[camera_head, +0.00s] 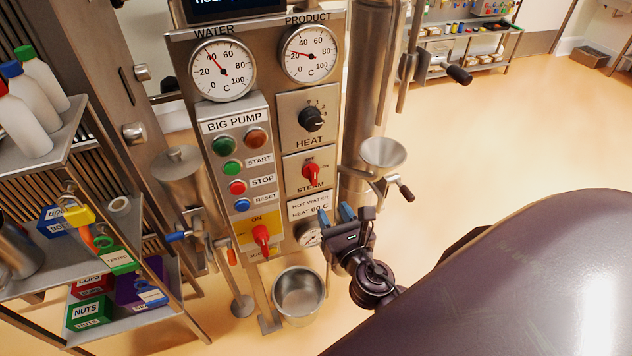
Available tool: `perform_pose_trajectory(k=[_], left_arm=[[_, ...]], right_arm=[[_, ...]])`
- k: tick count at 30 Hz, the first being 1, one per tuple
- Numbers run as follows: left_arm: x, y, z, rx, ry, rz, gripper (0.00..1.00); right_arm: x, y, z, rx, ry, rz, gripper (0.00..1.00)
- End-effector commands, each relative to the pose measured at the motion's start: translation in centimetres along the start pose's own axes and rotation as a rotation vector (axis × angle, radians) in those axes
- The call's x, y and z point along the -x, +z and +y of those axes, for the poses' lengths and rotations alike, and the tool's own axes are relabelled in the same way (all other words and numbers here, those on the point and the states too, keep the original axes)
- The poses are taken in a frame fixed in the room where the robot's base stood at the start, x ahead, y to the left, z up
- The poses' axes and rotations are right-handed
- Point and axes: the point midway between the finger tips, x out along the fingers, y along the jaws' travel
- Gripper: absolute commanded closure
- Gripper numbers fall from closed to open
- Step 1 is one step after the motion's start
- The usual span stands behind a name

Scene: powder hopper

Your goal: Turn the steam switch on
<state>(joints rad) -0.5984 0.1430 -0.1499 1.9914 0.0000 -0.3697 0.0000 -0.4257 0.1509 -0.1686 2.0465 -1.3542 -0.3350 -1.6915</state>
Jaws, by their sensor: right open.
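The steam switch (310,175) is a small red rotary knob on a steel plate marked STEAM, in the lower right part of the control panel. Its handle looks roughly upright, and an ON mark sits to its right. My right gripper (336,214) is just below and to the right of the switch, in front of the hot water plate. Its two blue-tipped fingers are apart with nothing seen between them, and they do not appear to touch the switch. My left gripper is not in view.
The black heat knob (312,119) is above the steam switch. A red main switch (261,236) sits lower left. A funnel (383,153) and a black-handled valve stand right of the panel. A steel bucket (299,292) is below. Shelves with bottles and boxes are at left.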

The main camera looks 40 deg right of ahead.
Motion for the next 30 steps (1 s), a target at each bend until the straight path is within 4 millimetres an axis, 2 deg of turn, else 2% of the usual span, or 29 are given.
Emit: perform_pose_trajectory(k=[5,15,21,30], left_arm=[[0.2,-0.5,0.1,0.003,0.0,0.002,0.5],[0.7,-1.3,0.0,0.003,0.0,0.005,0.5],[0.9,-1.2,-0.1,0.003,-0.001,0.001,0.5],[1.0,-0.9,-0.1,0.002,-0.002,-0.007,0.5]], right_arm=[[-1.5,0.2,0.0,0.014,0.001,-0.005,0.57],[-6.9,0.2,0.0,0.01,0.0,-0.003,0.57],[-9.4,0.1,0.0,0.01,-0.001,-0.002,0.57],[-10.7,0.1,0.0,0.008,0.0,-0.001,0.57]])
